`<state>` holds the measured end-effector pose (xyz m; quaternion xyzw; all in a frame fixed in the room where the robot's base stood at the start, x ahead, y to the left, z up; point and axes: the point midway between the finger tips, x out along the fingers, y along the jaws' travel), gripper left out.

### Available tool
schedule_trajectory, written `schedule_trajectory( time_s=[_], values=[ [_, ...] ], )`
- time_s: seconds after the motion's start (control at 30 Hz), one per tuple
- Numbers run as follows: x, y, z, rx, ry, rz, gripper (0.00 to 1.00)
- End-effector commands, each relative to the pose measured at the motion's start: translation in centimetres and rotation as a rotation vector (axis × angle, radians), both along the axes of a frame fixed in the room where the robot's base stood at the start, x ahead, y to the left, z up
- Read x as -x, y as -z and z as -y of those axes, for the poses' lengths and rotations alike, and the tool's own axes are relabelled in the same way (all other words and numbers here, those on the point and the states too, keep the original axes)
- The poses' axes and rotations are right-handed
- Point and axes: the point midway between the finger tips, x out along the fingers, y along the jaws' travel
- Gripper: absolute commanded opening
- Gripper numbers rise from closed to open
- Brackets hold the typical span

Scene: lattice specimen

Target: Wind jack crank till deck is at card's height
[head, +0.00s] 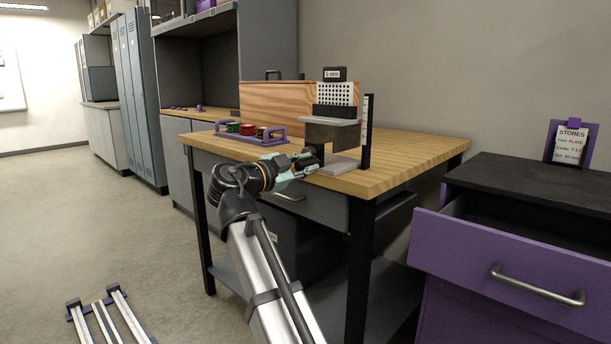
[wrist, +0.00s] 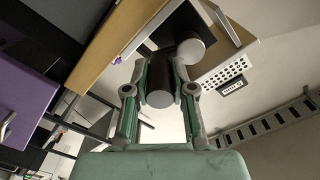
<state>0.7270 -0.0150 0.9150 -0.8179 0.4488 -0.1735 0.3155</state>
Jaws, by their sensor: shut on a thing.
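The jack stands on the wooden bench, with a grey base plate (head: 341,168) and a light flat deck (head: 329,122) raised above it. On the deck sits a dark block (head: 334,111) with the white perforated lattice specimen (head: 337,94). An upright dark scale with a pale strip (head: 366,132) stands beside the deck; its marks are too small to read. My gripper (head: 308,163) is at the jack's near left side. In the wrist view its fingers close around the dark crank handle (wrist: 160,88); a second round-ended part (wrist: 191,51) shows behind it.
A purple rack (head: 248,138) with coloured pieces lies left of the jack, before a wooden board (head: 270,105). An open purple drawer (head: 510,262) juts out at right. Rails (head: 107,318) lie on the floor at lower left. The floor at left is mostly clear.

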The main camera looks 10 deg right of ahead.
Motion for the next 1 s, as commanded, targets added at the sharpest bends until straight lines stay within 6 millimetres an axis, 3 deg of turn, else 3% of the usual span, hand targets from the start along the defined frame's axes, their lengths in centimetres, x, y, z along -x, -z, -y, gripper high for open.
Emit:
schedule_trajectory(
  time_s=[0.03,0.4,1.0],
  values=[
    [-0.2,0.8,-0.1,-0.025,0.001,0.036,0.00],
    [-0.8,1.6,-0.5,-0.213,0.001,0.332,0.00],
    [-2.1,2.1,-1.3,-0.493,0.002,0.771,0.00]
  ],
)
